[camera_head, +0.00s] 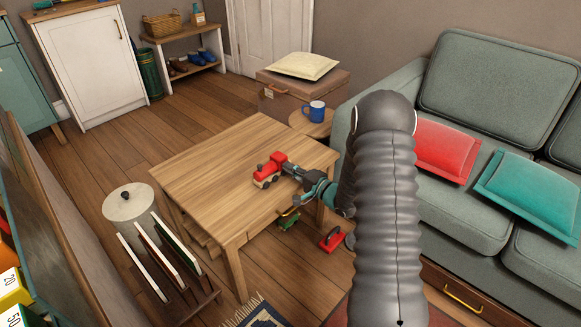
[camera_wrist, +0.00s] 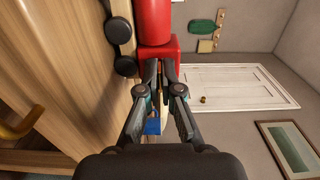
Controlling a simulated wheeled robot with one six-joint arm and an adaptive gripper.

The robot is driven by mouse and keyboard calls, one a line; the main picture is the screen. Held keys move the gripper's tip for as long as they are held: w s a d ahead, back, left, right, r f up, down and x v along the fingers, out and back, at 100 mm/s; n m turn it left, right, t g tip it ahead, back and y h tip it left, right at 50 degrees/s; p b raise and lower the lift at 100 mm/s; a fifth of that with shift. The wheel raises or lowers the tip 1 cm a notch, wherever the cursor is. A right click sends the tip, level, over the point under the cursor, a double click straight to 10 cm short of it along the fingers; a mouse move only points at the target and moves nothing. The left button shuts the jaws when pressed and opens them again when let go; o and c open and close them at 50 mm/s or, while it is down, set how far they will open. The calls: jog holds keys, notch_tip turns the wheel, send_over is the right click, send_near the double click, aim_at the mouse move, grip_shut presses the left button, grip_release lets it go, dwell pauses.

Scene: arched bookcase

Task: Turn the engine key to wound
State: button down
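The red toy engine (camera_head: 270,168) stands on the low wooden table (camera_head: 215,165), near its middle right. In the wrist view, part of its red body (camera_wrist: 155,55) and its dark wheels (camera_wrist: 122,48) show close up. My gripper (camera_head: 287,168) reaches in from the right to the engine's rear. In the wrist view, the fingertips (camera_wrist: 167,68) are close together, with only a narrow gap between them, right at the red rear face. The key is not clearly visible; the fingers cover that spot, so I cannot tell whether they hold it.
A blue mug (camera_head: 313,111) stands on a small round table beyond the low table. A sofa (camera_head: 450,215) with red and teal cushions is on the right. A rack with upright panels (camera_head: 160,255) stands at the lower left. Most of the tabletop left of the engine is clear.

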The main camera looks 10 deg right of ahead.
dwell(0.3)
jog(key=c, duration=1.4)
grip_release()
jog(key=shift+o, duration=0.2)
jog(key=v, duration=1.2)
